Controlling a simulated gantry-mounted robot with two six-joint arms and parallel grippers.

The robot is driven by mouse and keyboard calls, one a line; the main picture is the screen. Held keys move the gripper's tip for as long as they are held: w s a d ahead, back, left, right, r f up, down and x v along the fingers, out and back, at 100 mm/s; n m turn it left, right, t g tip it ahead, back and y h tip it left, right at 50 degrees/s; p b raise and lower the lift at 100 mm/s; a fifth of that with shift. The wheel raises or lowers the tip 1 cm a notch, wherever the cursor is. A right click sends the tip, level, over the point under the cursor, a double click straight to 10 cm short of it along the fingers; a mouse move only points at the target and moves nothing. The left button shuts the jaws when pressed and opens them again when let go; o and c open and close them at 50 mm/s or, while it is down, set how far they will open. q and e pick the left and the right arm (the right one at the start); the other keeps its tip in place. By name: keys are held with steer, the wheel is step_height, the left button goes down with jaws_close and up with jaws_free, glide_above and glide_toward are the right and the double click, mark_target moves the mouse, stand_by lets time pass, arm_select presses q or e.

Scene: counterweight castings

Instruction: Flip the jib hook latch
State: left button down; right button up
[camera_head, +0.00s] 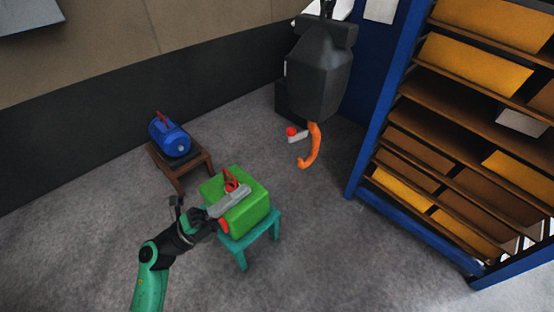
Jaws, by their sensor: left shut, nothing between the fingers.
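An orange hook (312,147) hangs below a dark grey hoist block (320,75) in the upper middle of the head view. A small pale lever with a red knob (291,131) sticks out to the left beside the hook's upper part; it looks like the latch. My left gripper (243,191) is shut and empty. It appears over the top of a green casting (250,212), close to that casting's red handle (231,179), well below and left of the hook. I cannot tell whether it touches the casting. My right gripper is not in view.
The green casting rests on a teal stand (262,230). A blue cylindrical casting (170,139) with a red handle sits on a brown stand (183,168) to the left. A blue-framed shelf rack (378,127) stands at right. Floor between the stands and rack is clear.

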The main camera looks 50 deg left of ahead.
arm_select(q)
steer(key=w+r+p, duration=0.2)
steer(key=w+r, duration=0.4)
steer(key=w, duration=0.5)
steer(key=shift+w+d, duration=0.35)
steer(key=shift+r+p, duration=0.2)
steer(key=shift+p, duration=0.1)
steer(key=r+p, duration=0.2)
steer(key=p, duration=0.1)
steer(key=shift+w+r, duration=0.1)
steer(key=shift+w, duration=0.25)
